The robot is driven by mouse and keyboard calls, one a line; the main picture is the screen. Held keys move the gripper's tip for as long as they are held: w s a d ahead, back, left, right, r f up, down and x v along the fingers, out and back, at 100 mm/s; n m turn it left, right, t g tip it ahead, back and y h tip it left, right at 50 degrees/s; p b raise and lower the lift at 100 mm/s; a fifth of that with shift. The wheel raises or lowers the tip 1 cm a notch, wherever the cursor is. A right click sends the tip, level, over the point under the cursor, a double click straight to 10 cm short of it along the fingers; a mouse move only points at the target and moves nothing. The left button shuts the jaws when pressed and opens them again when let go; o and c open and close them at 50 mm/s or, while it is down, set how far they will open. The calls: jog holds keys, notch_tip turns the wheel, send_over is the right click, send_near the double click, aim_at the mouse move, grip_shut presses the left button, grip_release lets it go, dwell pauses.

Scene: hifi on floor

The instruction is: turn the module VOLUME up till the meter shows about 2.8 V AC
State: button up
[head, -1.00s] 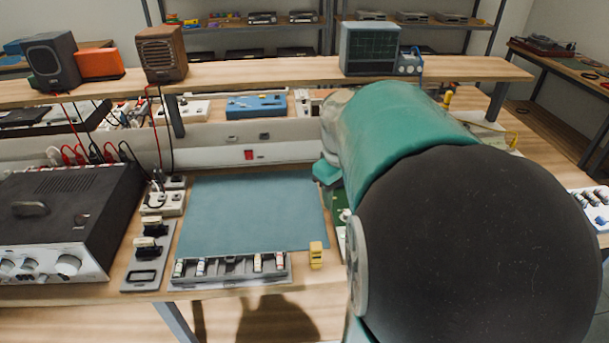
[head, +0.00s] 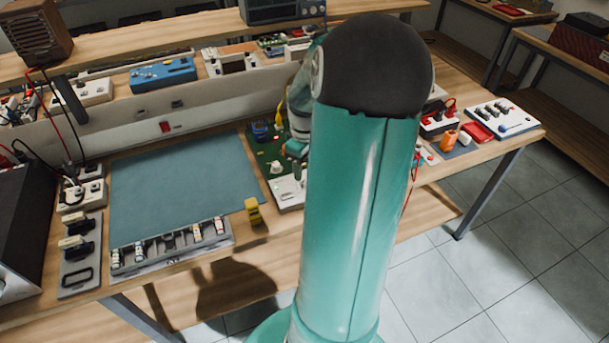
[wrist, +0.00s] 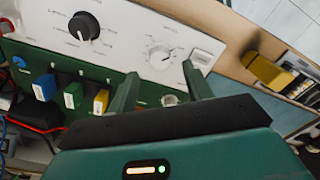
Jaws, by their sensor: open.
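The module is a green board with a white panel (head: 287,190), at the right of the blue-grey mat in the head view. In the wrist view its white panel (wrist: 125,38) carries a black knob (wrist: 84,26) and a pale round knob (wrist: 160,57) with a printed scale. The labels are too small to read, so I cannot tell which is VOLUME. My gripper (wrist: 159,70) is open, its two fingers on either side of and just short of the pale knob, with no clear contact. My arm hides part of the module in the head view. I cannot identify the meter or a reading.
Blue, green and yellow plugs (wrist: 72,94) stand left of my fingers in the wrist view. A yellow block (head: 254,211) sits near the bench front edge. The mat (head: 180,185) is clear. A tray of small parts (head: 170,248) lies in front of it. Red cables hang at right.

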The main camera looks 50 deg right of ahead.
aim_at(305, 179)
jog(key=shift+f, duration=2.25)
jog(key=c, duration=1)
jog(key=shift+o, duration=0.2)
